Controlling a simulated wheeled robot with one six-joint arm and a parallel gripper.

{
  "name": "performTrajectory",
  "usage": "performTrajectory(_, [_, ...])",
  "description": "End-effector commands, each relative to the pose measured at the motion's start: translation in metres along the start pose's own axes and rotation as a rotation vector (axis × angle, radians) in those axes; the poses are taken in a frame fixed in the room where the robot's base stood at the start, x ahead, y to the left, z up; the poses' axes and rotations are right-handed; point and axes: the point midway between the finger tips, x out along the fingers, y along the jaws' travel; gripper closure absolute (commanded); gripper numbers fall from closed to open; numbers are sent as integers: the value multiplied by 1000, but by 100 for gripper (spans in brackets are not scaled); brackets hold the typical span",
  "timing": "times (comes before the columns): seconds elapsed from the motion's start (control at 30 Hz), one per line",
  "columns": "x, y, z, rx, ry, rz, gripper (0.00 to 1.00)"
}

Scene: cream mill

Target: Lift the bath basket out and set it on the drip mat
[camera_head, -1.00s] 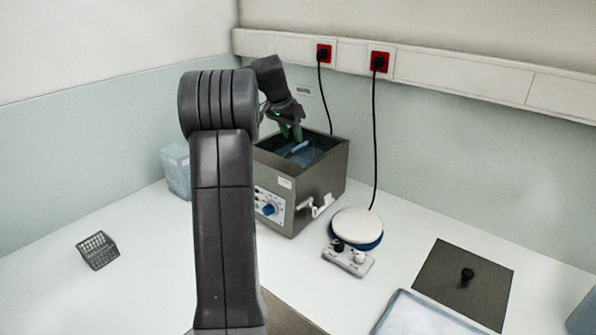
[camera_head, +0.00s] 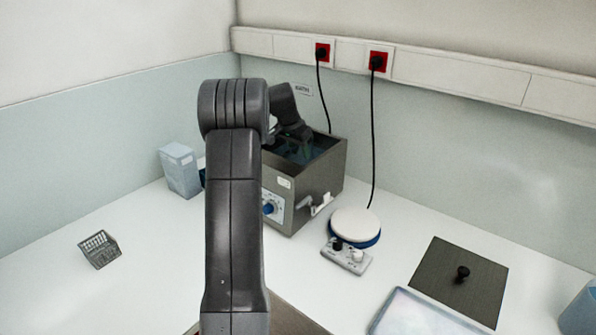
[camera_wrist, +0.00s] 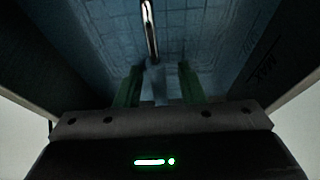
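The grey steel bath (camera_head: 318,190) stands against the back wall, its top open. My gripper (camera_head: 304,145) reaches down into it, and my arm hides part of its front. In the wrist view my gripper's green fingers (camera_wrist: 161,85) are apart, with a pale blue piece (camera_wrist: 158,78) between them; contact is unclear. A shiny rod (camera_wrist: 150,28) and faint grid lines show beyond, but I cannot clearly make out the bath basket. A pale, rimmed flat tray (camera_head: 412,318) lies at the front right; I cannot tell whether it is the drip mat.
A stirrer with a white round top (camera_head: 355,224) stands right of the bath. A dark flat plate with a black knob (camera_head: 462,274) lies farther right. A small grey wire basket (camera_head: 100,249) and a pale blue box (camera_head: 180,170) are at left. The front-left counter is clear.

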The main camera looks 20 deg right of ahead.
Motion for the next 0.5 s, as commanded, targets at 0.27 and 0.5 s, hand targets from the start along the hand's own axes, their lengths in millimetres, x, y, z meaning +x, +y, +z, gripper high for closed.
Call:
performTrajectory(0.27, [2, 0, 1, 0, 0, 0, 65])
performTrajectory(0.5, [4, 0, 2, 0, 0, 0, 65])
